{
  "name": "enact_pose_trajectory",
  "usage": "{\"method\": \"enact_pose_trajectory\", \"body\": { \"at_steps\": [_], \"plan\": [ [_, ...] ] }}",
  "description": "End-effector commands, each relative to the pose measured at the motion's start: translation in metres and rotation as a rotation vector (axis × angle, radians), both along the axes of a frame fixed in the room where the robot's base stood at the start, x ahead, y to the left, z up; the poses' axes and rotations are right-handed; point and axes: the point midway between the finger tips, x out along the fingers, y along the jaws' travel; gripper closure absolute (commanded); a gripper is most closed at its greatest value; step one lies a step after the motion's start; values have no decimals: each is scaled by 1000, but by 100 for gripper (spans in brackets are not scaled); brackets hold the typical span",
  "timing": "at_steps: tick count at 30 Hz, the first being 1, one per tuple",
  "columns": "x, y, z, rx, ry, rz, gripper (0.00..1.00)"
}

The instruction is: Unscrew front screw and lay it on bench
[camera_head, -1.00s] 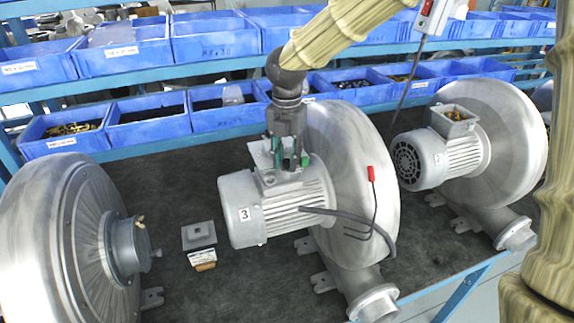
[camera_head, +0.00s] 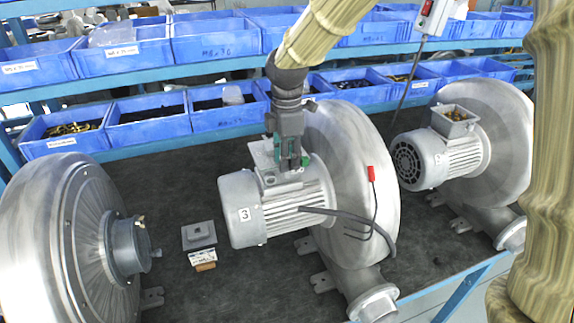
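The dark bench top (camera_head: 180,185) shows bare to the left of the motor.
A grey square cover (camera_head: 198,236) lies left of the motor, with a small labelled box (camera_head: 202,257) in front. Other blowers stand left (camera_head: 60,235) and right (camera_head: 490,140). Blue bins (camera_head: 148,122) line the back.

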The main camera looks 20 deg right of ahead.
Motion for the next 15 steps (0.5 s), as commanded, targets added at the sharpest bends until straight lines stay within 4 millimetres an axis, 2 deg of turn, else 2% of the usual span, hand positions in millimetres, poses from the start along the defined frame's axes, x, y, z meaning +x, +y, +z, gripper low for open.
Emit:
{"method": "enact_pose_trajectory", "body": {
  "at_steps": [2,6,7,11,15],
  "plan": [
    [0,0,0,0,0,1,73],
    [0,0,0,0,0,2,97],
    [0,0,0,0,0,2,100],
    [0,0,0,1,0,7,100],
    [0,1,0,4,1,113,100]
  ]
}}
